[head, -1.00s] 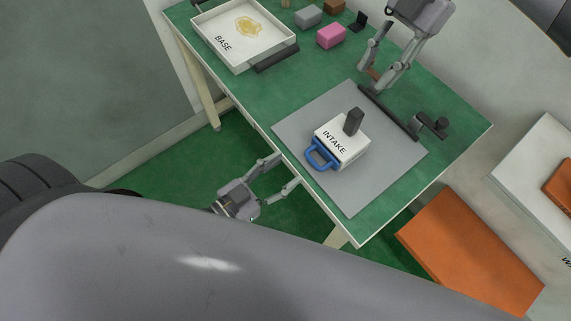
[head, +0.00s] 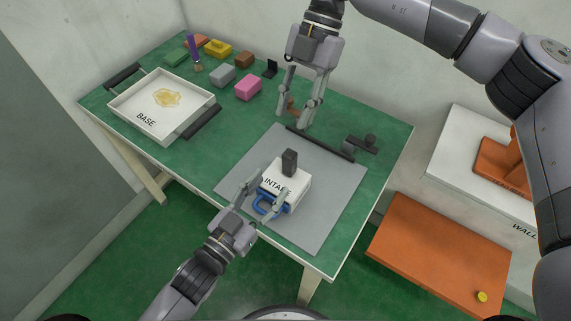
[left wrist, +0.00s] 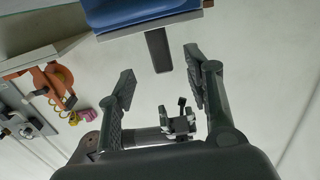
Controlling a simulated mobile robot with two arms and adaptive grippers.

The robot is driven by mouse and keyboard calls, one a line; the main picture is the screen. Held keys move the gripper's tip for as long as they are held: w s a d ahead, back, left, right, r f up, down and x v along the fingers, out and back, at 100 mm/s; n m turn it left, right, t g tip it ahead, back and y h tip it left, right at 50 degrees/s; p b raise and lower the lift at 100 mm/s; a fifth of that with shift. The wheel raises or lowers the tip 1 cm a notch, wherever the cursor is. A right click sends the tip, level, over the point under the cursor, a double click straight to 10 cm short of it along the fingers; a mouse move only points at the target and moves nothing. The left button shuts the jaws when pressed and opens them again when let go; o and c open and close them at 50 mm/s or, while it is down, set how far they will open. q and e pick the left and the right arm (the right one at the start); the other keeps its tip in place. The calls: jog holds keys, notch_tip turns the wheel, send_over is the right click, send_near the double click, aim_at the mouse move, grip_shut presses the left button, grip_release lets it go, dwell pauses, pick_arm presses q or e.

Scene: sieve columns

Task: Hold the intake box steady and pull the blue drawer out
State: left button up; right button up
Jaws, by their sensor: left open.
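The white intake box (head: 286,184) sits on a grey mat (head: 328,200) on the green table, with a dark upright grip (head: 289,162) on top. In the left wrist view the blue drawer (left wrist: 145,14) is beyond the open fingers.
A white BASE tray (head: 137,128) holding a yellow patch stands at the left. Several coloured blocks, including a pink one (head: 248,87), lie at the back. A black bar (head: 325,146) borders the mat. An orange box (head: 440,245) stands right of the table.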

aim_at(286, 166)
pick_arm(q)
jog(key=x, duration=0.7)
jog(key=shift+w+d, duration=0.15)
jog(key=shift+w, duration=0.05)
grip_shut()
dwell(0.4)
dwell(1.0)
